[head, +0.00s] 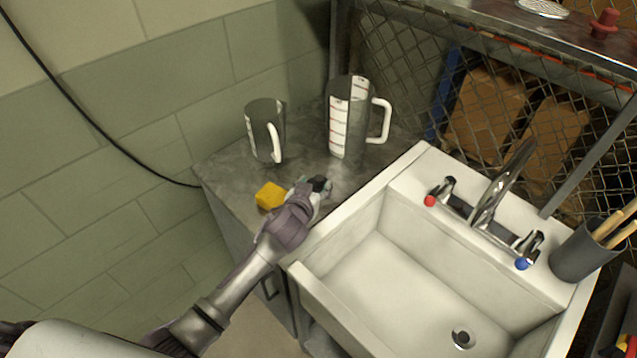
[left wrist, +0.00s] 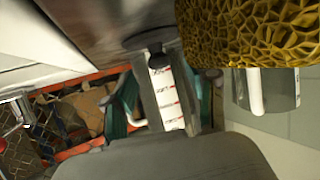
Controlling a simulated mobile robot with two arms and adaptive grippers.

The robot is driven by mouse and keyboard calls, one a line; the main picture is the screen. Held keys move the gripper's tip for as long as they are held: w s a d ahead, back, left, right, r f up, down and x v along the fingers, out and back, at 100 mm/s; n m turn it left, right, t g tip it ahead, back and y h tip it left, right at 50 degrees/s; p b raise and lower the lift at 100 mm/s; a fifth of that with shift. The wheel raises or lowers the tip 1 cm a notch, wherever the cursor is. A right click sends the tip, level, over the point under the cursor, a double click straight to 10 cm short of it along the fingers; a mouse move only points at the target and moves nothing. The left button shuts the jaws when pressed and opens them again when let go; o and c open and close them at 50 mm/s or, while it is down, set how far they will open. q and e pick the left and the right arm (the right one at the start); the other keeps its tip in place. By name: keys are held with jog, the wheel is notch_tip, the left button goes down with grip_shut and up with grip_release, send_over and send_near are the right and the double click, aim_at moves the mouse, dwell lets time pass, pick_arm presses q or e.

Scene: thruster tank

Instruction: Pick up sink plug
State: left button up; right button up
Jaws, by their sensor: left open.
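A small dark plug-shaped thing (head: 320,183), which I take for the sink plug, sits on the grey counter (head: 228,180) beside the sink. In the left wrist view, which is upside down, the plug (left wrist: 158,48) shows a wide dark base against the counter and a knob. My left gripper (head: 312,193) is open right at the plug, its fingers on either side of it in the wrist view (left wrist: 165,95). I cannot tell whether they touch it. My right gripper is not in view.
A yellow sponge (head: 270,196) lies just left of my left gripper. Two measuring jugs (head: 262,125) (head: 346,125) stand behind. The white sink (head: 335,320) with its tap (head: 500,185) is to the right. A red stopper-like thing (head: 603,23) sits on the upper shelf.

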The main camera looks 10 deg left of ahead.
aim_at(318, 179)
pick_arm(q)
jog(key=x, duration=0.3)
jog(key=shift+w, duration=0.15)
grip_shut()
dwell(0.3)
